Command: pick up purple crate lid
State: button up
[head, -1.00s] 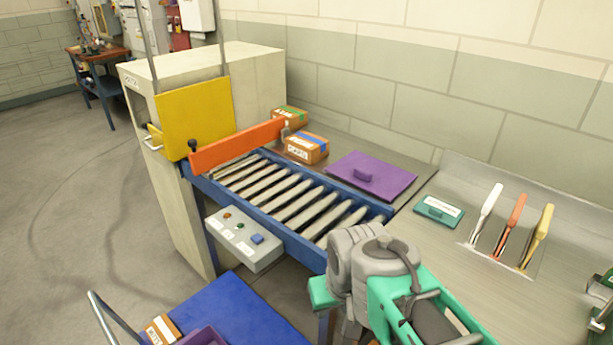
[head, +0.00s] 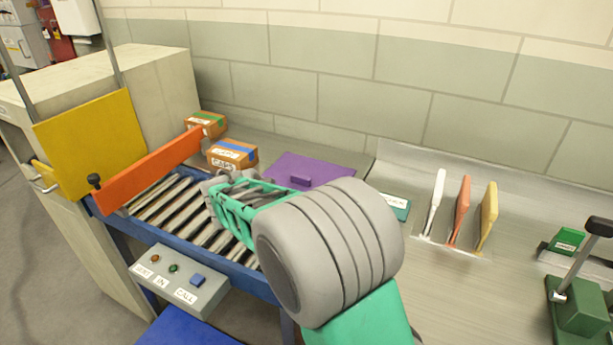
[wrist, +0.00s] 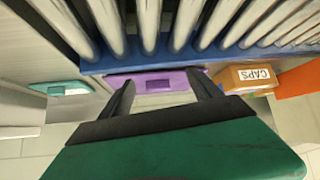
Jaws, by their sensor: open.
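The purple crate lid (head: 318,168) lies flat on the grey metal surface behind the rollers in the head view. It has a small raised handle, and my arm covers its near edge. In the wrist view the lid (wrist: 185,79) shows beyond and between the fingers of my gripper (wrist: 163,86), with the handle about midway between them. The jaws are open and empty, apart from the lid. In the head view my arm reaches over the roller conveyor, left of the lid, and the fingertips cannot be made out.
The roller conveyor (head: 185,222) has a blue frame. A CAPS box (head: 232,155) and another box (head: 206,124) stand left of the lid. An orange bar (head: 150,172) crosses the rollers. A green labelled plate (head: 397,207) and several upright coloured tools are to the right; a wall stands behind.

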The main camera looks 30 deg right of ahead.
aim_at(299, 177)
jog(key=shift+o, duration=1.4)
jog(key=w+d+m+h, duration=0.1)
jog(key=w+d, duration=0.1)
jog(key=d, duration=0.1)
jog(key=w+d+f+m+h, duration=0.1)
jog(key=w+d+h, duration=0.1)
jog(key=w+d+m+h, duration=0.1)
jog(key=w+d+h, duration=0.1)
jog(key=d, duration=0.1)
jog(key=shift+w+d+f+t, duration=0.2)
jog(key=shift+d+f+t, duration=0.05)
jog(key=shift+d+t, duration=0.1)
jog(key=p+x, duration=0.1)
jog(key=x, duration=0.2)
jog(key=p+x, duration=0.1)
jog(key=x, duration=0.3)
jog(key=shift+w+a+f, duration=0.15)
jog(key=shift+a+f, duration=0.05)
jog(key=shift+a, duration=0.05)
jog(key=c, duration=1.6)
jog(key=shift+r, duration=0.1)
